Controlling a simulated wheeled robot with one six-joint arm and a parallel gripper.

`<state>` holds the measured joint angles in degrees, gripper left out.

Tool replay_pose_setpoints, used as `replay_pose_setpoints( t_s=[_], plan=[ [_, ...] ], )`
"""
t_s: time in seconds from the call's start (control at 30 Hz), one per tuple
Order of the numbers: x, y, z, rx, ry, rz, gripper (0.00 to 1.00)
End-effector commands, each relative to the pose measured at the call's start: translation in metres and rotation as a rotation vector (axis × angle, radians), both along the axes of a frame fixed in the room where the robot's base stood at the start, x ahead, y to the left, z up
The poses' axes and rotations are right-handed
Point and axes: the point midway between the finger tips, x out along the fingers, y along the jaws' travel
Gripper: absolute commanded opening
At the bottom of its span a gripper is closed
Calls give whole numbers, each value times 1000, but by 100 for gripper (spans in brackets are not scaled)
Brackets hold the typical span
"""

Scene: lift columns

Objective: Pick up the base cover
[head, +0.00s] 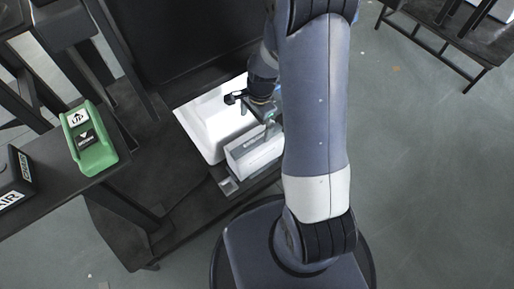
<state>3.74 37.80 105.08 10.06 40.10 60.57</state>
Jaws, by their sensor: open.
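A white, smooth-edged piece (203,122), which looks like the base cover, lies on a dark low surface left of my arm. My gripper (268,128) is over its right side, pointing down by a light grey box-shaped part (255,156). My gripper is open, and I see nothing held in it. My arm hides the right edge of the white piece and part of the box. I cannot tell whether the fingers touch either one.
A green block (88,140) with an "UP" label sits on a dark bench at the left. A black box marked "AIR" (14,182) is at the far left edge. A black-legged table (440,30) stands at top right. The grey floor at right is clear.

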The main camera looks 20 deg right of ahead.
Motion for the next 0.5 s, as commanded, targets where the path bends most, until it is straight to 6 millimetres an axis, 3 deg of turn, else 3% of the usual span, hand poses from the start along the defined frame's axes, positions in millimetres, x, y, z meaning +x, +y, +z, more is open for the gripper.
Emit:
replay_pose_setpoints(
  t_s=[0.13,0.5],
  plan=[
    [-2,3,-28,0,4,2,100],
    [-1,2,-57,-1,2,2,100]
  ],
)
